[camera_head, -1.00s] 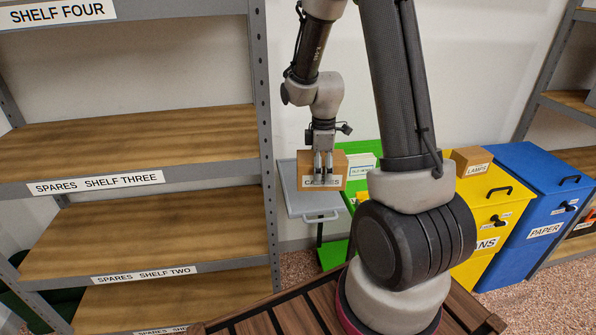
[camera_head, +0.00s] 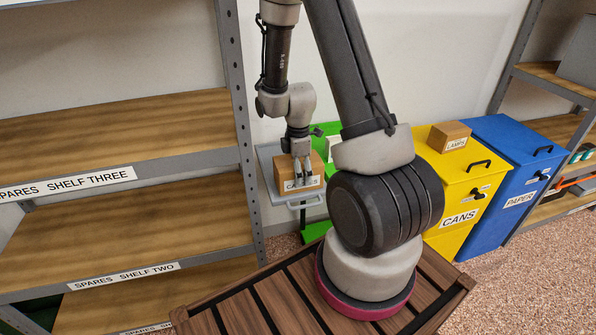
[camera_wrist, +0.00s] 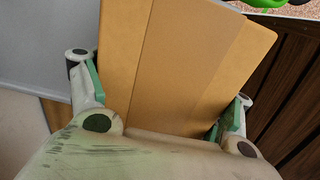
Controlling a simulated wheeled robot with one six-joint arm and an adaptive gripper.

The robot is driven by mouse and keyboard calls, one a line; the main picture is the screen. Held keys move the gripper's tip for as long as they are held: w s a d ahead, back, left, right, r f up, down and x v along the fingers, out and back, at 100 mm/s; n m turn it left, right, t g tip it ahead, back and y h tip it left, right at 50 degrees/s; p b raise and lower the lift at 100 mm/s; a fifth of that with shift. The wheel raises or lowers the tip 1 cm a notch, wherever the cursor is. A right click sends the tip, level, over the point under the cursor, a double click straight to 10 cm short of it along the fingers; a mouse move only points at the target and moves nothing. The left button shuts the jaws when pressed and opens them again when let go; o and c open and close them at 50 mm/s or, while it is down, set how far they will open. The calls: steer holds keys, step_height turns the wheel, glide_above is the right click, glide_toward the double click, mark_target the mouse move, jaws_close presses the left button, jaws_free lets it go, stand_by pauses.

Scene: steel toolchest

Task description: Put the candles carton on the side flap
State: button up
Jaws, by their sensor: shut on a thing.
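The candles carton (camera_head: 316,170) is a brown cardboard box with a white label, partly hidden by the fingers. My gripper (camera_head: 301,176) is shut on it from above, one finger on each side; the wrist view shows the carton (camera_wrist: 165,65) between the pads. The grey side flap (camera_head: 268,153) lies behind and under the carton, with a handle at its front edge. The carton is upright over the flap, its lower edge close to the flap's front. I cannot tell whether it touches the flap.
A grey shelf rack (camera_head: 120,180) stands close at the left. A green bin (camera_head: 317,231) is behind the flap. The yellow cans bin (camera_head: 460,190), with a lamps carton (camera_head: 449,136) on top, and the blue paper bin (camera_head: 515,150) stand at the right.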

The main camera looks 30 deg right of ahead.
steer(key=o, duration=1.6)
steer(key=shift+f, duration=0.1)
steer(key=shift+o, duration=0.2)
step_height(320, 180, up, 13)
steer(key=shift+f, duration=0.15)
steer(key=s+a+r+m+t, duration=0.2)
steer(key=s+r+m, duration=0.5)
steer(key=s+r, duration=0.2)
steer(key=s+a+r+m+t, duration=0.2)
steer(key=s+r+m, duration=0.5)
steer(key=s+r, duration=0.3)
steer(key=shift+s+r+m, duration=0.15)
steer(key=shift+r+m, duration=0.25)
